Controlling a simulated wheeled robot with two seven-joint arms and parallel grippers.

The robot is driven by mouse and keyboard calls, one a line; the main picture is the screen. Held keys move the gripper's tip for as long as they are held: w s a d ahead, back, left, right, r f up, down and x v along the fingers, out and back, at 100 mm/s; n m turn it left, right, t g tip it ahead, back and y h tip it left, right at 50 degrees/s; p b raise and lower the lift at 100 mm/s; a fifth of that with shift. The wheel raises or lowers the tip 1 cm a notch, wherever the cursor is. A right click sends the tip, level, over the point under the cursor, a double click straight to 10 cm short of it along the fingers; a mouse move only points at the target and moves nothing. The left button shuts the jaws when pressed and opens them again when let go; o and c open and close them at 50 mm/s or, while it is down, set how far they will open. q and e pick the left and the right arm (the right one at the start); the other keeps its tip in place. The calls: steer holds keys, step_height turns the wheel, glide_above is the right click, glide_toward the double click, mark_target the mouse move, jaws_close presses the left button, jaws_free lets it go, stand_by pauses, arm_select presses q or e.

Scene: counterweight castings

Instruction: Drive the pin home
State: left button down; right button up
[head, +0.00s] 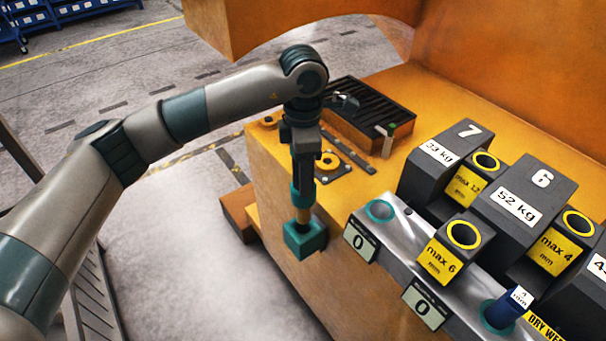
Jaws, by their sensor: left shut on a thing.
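My left gripper (303,190) is shut on a mallet (305,240) with a short wooden handle and a blocky teal head. The mallet hangs head down in front of the orange machine body, left of the metal rail. A blue pin (502,311) with a white tag stands in a teal-ringed hole at the lower right of the rail; part of it sticks out above the ring. The mallet is well to the left of the pin, not touching it. My right gripper is not in view.
Another teal-ringed hole (380,210) looks empty. Two displays read 0. A black ribbed tray (372,108) lies on the orange deck. Open floor lies left.

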arm_select(q)
steer(key=shift+r+p, duration=0.85)
steer(key=shift+r, duration=3.95)
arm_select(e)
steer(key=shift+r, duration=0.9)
arm_select(q)
steer(key=shift+a+f, duration=0.1)
steer(key=shift+a+f, duration=0.1)
steer(key=shift+a, duration=0.05)
steer(key=s+a+f+m+b, duration=0.2)
steer(key=s+a+f+m, duration=0.4)
steer(key=a+m, duration=0.4)
steer(key=s+a+f+m+b, duration=0.2)
steer(key=s+a+f+m, duration=0.5)
steer(key=a+m, duration=0.2)
steer(key=shift+s+a+f+m, duration=0.3)
steer(key=shift+a+f+m, duration=0.05)
steer(key=shift+a+m, duration=0.05)
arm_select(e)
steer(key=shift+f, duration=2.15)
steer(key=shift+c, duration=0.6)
